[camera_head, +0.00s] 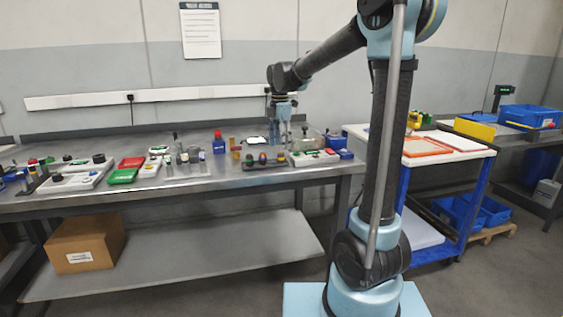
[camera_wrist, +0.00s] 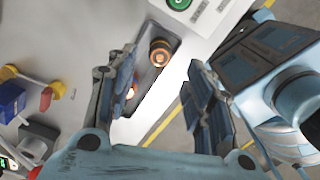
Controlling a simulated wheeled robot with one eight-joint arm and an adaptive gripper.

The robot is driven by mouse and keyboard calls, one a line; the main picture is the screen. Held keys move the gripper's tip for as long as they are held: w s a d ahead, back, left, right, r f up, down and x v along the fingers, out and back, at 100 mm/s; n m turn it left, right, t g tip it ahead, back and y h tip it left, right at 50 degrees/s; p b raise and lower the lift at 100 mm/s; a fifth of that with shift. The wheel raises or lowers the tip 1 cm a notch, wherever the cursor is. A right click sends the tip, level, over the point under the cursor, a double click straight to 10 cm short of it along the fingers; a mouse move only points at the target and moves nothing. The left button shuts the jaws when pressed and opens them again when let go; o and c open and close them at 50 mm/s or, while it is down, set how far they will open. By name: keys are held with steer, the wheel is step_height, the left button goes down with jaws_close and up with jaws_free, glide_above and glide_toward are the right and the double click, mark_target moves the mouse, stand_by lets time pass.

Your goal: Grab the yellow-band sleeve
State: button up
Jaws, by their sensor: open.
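My gripper (camera_wrist: 160,68) is open, with its two fingers spread apart and nothing held between them. In the wrist view, a round copper-orange piece with a dark centre (camera_wrist: 160,54) stands in a grey recess beyond and between the fingertips. A smaller orange piece (camera_wrist: 131,92) shows lower in the same recess, partly behind the left finger. I cannot make out a yellow band on either, so I cannot tell which is the yellow-band sleeve. In the head view, my gripper (camera_head: 284,132) hangs over the back right part of the steel bench (camera_head: 215,180), and small parts beneath it are unclear.
Red and green trays (camera_head: 126,170), small bottles and fixtures crowd the bench left of the gripper. A low block with coloured knobs (camera_head: 264,160) lies near the front edge. A blue block (camera_wrist: 11,100) and yellow-red knob (camera_wrist: 46,96) show at left in the wrist view.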

mark_target(281, 153)
steer(key=shift+w+d+f, duration=0.1)
steer(key=shift+f, duration=1.35)
steer(key=shift+w+d+f, duration=0.1)
steer(key=shift+f, duration=1.3)
jaws_close()
